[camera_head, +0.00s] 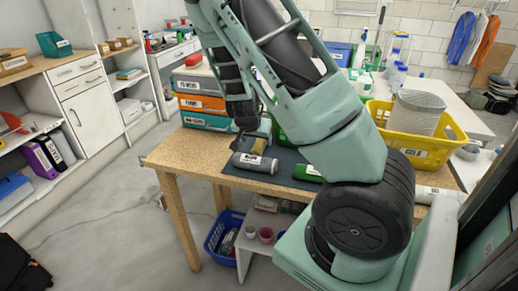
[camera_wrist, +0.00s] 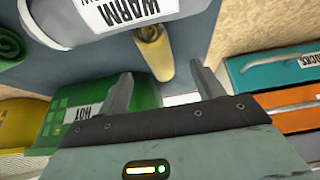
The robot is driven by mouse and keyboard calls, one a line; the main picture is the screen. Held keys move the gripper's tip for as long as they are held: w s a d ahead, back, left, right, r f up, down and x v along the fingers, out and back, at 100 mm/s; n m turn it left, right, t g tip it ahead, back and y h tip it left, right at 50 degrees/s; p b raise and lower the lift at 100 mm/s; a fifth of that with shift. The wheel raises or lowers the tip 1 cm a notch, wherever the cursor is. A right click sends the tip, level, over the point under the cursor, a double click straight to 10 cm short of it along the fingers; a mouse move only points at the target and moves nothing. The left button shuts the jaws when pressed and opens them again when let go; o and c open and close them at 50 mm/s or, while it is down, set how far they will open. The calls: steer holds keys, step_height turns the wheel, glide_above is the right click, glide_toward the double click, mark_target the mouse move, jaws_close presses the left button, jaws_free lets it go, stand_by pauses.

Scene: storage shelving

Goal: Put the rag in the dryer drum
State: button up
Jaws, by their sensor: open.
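A small yellow roll (camera_wrist: 153,50), which looks like a rolled cloth and may be the rag, lies on a dark mat on the wooden table. It also shows in the head view (camera_head: 260,146). My gripper (camera_wrist: 161,70) is open above the table, its fingers pointing at the near end of the yellow roll, with nothing clearly held. In the head view my arm hides part of the gripper. No dryer drum can be made out.
A grey roll labelled WARM (camera_head: 255,162) and a green roll (camera_head: 307,173) lie close to the yellow one. A green container labelled HOT (camera_wrist: 95,112) and stacked coloured cases (camera_head: 200,103) stand nearby. A yellow basket (camera_head: 408,143) is at the right.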

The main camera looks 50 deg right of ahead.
mark_target(258, 143)
steer(key=x, duration=0.4)
steer(key=shift+d+f+b, duration=0.1)
steer(key=shift+f+b, duration=0.15)
steer(key=shift+b, duration=0.05)
steer(key=c, duration=1.2)
